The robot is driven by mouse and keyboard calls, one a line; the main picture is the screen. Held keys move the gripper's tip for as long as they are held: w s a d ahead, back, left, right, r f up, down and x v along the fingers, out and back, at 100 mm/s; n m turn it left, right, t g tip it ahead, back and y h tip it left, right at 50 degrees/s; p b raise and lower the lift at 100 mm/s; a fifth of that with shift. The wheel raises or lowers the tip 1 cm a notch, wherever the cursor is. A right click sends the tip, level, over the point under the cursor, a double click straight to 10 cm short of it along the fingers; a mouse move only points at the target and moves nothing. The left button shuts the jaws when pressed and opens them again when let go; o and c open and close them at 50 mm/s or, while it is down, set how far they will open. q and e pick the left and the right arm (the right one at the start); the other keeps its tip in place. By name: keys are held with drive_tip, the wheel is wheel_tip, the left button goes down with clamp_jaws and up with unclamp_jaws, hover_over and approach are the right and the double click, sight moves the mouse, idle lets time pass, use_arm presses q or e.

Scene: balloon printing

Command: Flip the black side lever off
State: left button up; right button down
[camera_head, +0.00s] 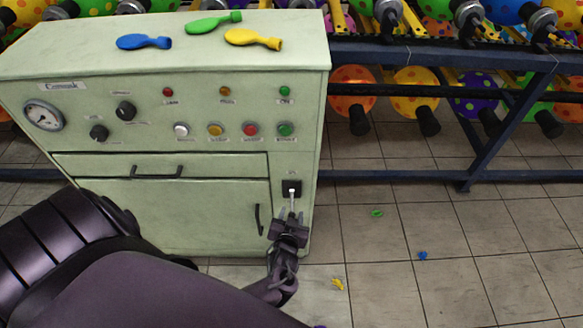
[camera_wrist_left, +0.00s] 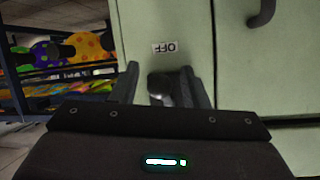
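The side lever (camera_head: 292,196) has a black square base on the right part of the pale green cabinet's front. Its light metal stem reaches down from the base towards my left gripper (camera_head: 290,221). In the left wrist view, my left gripper (camera_wrist_left: 163,86) has its two fingers apart. The lever's dark rounded end (camera_wrist_left: 160,84) shows between them, with gaps seeming to remain on both sides. An upside-down OFF label (camera_wrist_left: 165,47) is on the panel beyond it. The base is hidden in the wrist view. My right gripper is not in view.
The cabinet (camera_head: 230,215) has a dark vertical handle (camera_head: 258,219) left of the lever, plus knobs, a gauge and several buttons. Three flat balloons lie on top. A dark blue rack (camera_head: 500,130) with balloons stands at right. The tiled floor there is mostly clear.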

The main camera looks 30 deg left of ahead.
use_arm(q)
drive_tip(key=shift+r, duration=0.1)
drive_tip(key=shift+s+d, duration=0.15)
drive_tip(key=shift+s, duration=0.15)
drive_tip(key=v, duration=0.7)
drive_tip(key=shift+p, duration=0.45)
